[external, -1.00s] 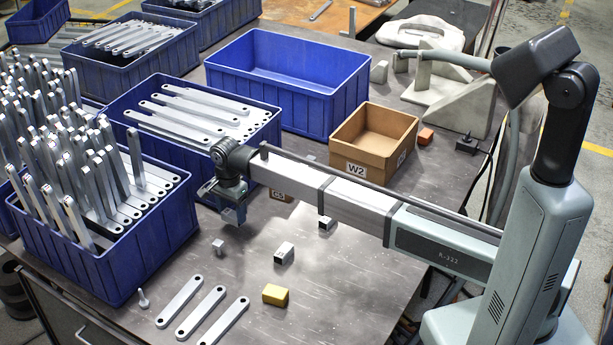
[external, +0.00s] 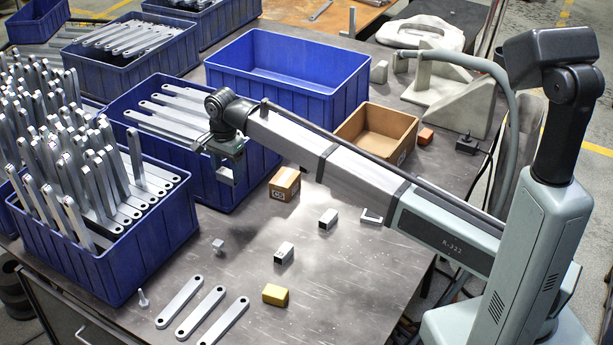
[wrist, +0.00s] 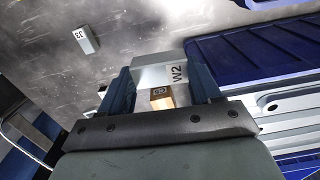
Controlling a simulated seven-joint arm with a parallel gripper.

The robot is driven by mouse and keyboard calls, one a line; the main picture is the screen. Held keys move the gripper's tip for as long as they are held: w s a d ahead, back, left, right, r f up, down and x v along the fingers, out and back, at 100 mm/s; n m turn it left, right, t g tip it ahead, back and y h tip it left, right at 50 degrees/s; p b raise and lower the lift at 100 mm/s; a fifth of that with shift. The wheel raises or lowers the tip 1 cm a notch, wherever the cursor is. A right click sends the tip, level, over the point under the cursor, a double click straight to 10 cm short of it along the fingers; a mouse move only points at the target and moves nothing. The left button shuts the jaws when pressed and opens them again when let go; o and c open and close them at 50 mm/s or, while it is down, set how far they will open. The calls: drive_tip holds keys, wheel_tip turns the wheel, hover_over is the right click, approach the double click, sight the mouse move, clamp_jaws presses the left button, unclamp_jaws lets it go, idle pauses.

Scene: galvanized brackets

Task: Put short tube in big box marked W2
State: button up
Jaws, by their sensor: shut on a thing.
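My gripper (external: 228,168) hangs above the table, beside the front right wall of the middle blue crate. In the wrist view my gripper (wrist: 163,90) is shut on a short silver tube (wrist: 150,76) with a W2 mark. The big cardboard box (external: 402,128) stands open at the right, beyond my arm. My arm hides its front left side, and no mark reads clearly on it now. The gripper is left of this box. A smaller cardboard box (external: 285,183) with a label stands nearer, and a bit of it shows between the fingers in the wrist view (wrist: 162,99).
Other short pieces (external: 284,253) (external: 328,219) lie on the table, with a yellow block (external: 275,295) and flat bars (external: 203,308) in front. Crates of bars fill the left. An orange block (external: 425,136) lies at right.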

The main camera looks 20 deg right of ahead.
sight(227, 172)
wheel_tip(227, 172, up, 5)
drive_tip(key=shift+f, duration=0.1)
drive_tip(key=w+d, duration=0.7)
drive_tip(key=d, duration=0.3)
drive_tip(key=w+d, duration=0.7)
drive_tip(key=d, duration=0.2)
drive_tip(key=w+d, duration=0.3)
drive_tip(key=d, duration=0.8)
drive_tip(key=w+d, duration=0.3)
drive_tip(key=d, duration=0.8)
drive_tip(key=w+d, duration=0.3)
drive_tip(key=d, duration=0.7)
drive_tip(key=shift+n, duration=0.3)
drive_tip(key=shift+s+f, duration=0.15)
drive_tip(key=shift+f, duration=10.9)
drive_tip(key=shift+f, duration=0.15)
drive_tip(key=o, duration=1.1)
